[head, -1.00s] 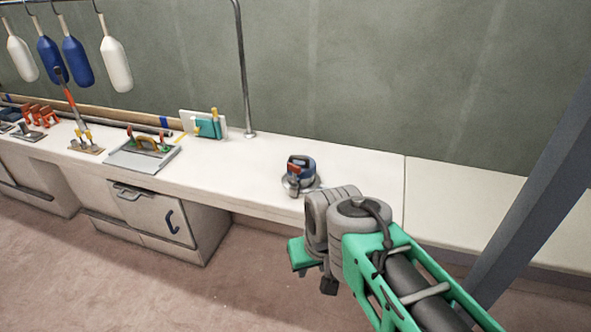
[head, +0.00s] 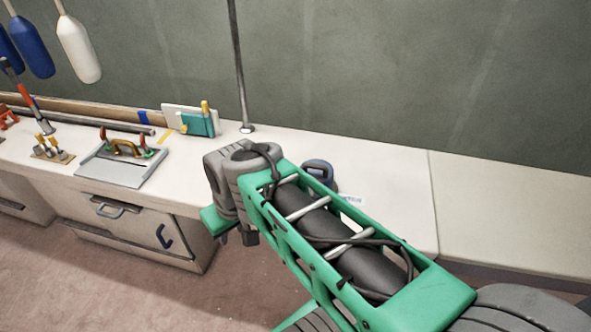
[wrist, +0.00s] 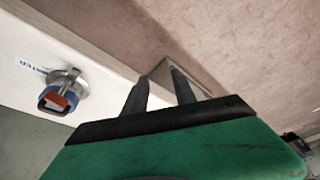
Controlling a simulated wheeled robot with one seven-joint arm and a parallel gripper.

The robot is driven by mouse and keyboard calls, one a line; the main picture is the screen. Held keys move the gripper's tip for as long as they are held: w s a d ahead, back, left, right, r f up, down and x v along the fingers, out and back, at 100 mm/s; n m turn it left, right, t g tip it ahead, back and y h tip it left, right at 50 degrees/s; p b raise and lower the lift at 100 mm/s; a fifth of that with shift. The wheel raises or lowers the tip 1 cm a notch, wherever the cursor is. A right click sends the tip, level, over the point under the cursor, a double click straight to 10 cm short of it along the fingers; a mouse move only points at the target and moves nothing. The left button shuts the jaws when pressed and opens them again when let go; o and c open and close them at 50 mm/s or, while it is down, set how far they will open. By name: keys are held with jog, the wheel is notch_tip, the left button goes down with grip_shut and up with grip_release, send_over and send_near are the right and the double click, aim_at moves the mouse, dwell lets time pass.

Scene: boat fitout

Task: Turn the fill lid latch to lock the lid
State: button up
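The fill lid shows in the wrist view as a round metal fitting (wrist: 72,82) on the white counter. Its latch (wrist: 56,100) is a blue loop with a red part. A label reading WATER (wrist: 30,66) lies beside it. In the head view my arm hides most of the lid; the blue latch (head: 318,169) shows above the arm. My gripper (wrist: 159,78) is open and empty, its two dark fingers apart. It is off to the right of the lid in the wrist view, touching nothing visible.
The white counter (head: 390,195) is clear around the lid. A metal post (head: 240,70) rises behind. A cabinet (head: 130,232) is below the counter.

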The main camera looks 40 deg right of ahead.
jog(key=w+d+f+y+b, duration=0.1)
jog(key=w+d+f, duration=0.1)
jog(key=w+d, duration=0.5)
jog(key=n+t+y+b, duration=0.1)
jog(key=n+t+b, duration=0.15)
jog(key=t, duration=0.25)
send_near(312, 178)
notch_tip(312, 178, down, 2)
jog(key=w, duration=0.1)
jog(key=shift+n, duration=0.25)
jog(key=x, duration=0.4)
jog(key=p+x, duration=0.1)
jog(key=x, duration=0.3)
jog(key=shift+w+a+r, duration=0.2)
jog(key=shift+a, duration=0.05)
grip_shut()
